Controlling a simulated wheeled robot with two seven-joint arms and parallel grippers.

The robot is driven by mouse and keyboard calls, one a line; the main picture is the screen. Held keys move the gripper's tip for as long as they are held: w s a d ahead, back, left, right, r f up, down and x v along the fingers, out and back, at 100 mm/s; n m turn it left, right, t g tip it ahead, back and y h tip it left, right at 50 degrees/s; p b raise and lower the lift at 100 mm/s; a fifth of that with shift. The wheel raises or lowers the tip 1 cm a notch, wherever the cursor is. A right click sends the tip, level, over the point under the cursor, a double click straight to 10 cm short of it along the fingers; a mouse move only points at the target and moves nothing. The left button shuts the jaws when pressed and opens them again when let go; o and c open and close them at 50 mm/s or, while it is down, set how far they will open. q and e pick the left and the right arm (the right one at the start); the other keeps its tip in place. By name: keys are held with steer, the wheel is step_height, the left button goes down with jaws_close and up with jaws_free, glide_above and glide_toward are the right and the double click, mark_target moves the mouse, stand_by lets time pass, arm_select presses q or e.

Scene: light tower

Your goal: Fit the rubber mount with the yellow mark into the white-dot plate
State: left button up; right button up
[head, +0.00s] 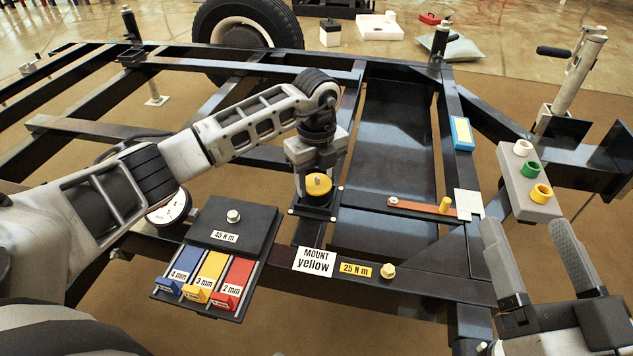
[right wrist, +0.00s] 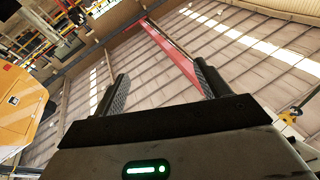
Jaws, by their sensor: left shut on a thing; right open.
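The rubber mount with the yellow mark (head: 318,184) shows its round yellow top under my left gripper (head: 314,172), which is shut on it. The mount is at the white-dot plate (head: 325,213), a dark square plate with white dots at its corners on the black frame. The mount's lower part is dark, and I cannot tell whether it is fully seated in the plate. A white label reading "MOUNT yellow" (head: 314,262) lies in front of the plate. My right gripper (head: 537,245) is open and empty at the right; its two fingers also show apart in the right wrist view (right wrist: 160,85).
A dark tray (head: 235,217) with blue, yellow and red marked pieces stands left of the plate. A "25 N m" label (head: 356,269) and bolt (head: 388,271) are on the front beam. A grey block with coloured rings (head: 526,185) is at right. Black beams surround the plate.

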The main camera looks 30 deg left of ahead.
mark_target(316, 176)
arm_select(q)
steer(key=o, duration=1.1)
arm_select(e)
steer(key=shift+r, duration=0.1)
arm_select(q)
steer(key=shift+r, duration=0.3)
step_height(316, 176, up, 7)
steer(key=p, duration=0.3)
steer(key=shift+f, duration=0.2)
steer(key=shift+r+p, duration=1.1)
steer(key=shift+r, duration=1.4)
arm_select(e)
step_height(316, 176, down, 6)
steer(key=s+m+g+h, duration=0.2)
steer(key=g, duration=0.1)
steer(key=shift+s+a+r+m+g, duration=0.15)
steer(key=shift+a+m+g, duration=0.05)
steer(key=shift+m+g, duration=0.1)
